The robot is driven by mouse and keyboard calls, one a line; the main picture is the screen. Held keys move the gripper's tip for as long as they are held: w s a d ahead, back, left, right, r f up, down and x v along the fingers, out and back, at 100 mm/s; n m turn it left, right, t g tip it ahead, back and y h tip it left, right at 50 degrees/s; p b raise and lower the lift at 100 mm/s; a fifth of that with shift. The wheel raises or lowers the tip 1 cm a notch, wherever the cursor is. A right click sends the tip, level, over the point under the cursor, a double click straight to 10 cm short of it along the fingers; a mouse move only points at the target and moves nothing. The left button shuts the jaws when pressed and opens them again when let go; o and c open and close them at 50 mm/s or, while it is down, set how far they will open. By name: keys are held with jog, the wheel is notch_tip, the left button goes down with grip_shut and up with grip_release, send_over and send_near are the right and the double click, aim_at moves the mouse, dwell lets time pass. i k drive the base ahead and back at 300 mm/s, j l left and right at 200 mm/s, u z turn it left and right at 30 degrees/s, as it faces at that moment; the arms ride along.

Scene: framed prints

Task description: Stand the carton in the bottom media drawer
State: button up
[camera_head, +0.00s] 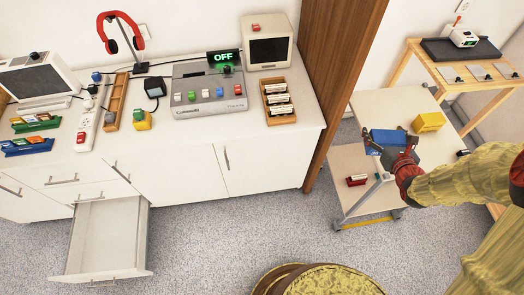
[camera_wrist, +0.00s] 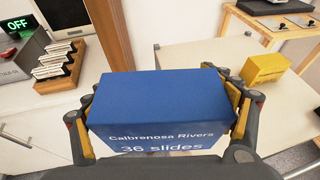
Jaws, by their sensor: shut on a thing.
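A blue carton (camera_wrist: 165,98) printed "36 slides" is between the fingers of my gripper (camera_wrist: 167,112) in the wrist view. The fingers press on its two short sides, and its blue top faces up. In the head view the carton (camera_head: 388,138) is over the trolley at the right; I cannot tell whether it touches the trolley top. My gripper (camera_head: 396,155) is beside it there. The bottom media drawer (camera_head: 101,277) is pulled out at the lower left of the white cabinet, far from my gripper. Its visible inside looks empty.
A yellow box (camera_head: 428,121) stands on the trolley (camera_head: 455,140), and a small red-and-white item (camera_head: 356,180) on its lower shelf. A brown wooden panel (camera_head: 342,60) rises between trolley and cabinet (camera_head: 262,165). Devices crowd the cabinet top.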

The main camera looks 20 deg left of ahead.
aim_at(108, 246)
jog(key=j+u, duration=0.1)
jog(key=u, duration=0.3)
jog(key=j+u, duration=0.1)
jog(key=u, duration=0.35)
jog(key=j+u, duration=0.15)
jog(key=u, duration=0.25)
jog(key=j+u, duration=0.1)
jog(key=u, duration=0.3)
jog(key=i+j, duration=0.1)
jog(key=j, duration=0.3)
jog(key=i+j, duration=0.1)
jog(key=j, duration=0.35)
jog(key=i+j, duration=0.1)
jog(key=j, duration=0.3)
jog(key=i+j, duration=0.1)
jog(key=j, duration=0.35)
jog(key=i+j, duration=0.1)
jog(key=j, duration=0.3)
jog(key=i+j, duration=0.15)
jog(key=j, duration=0.25)
jog(key=i+j, duration=0.1)
jog(key=j, duration=0.35)
jog(key=i+j+u, duration=0.1)
jog(key=j, duration=0.3)
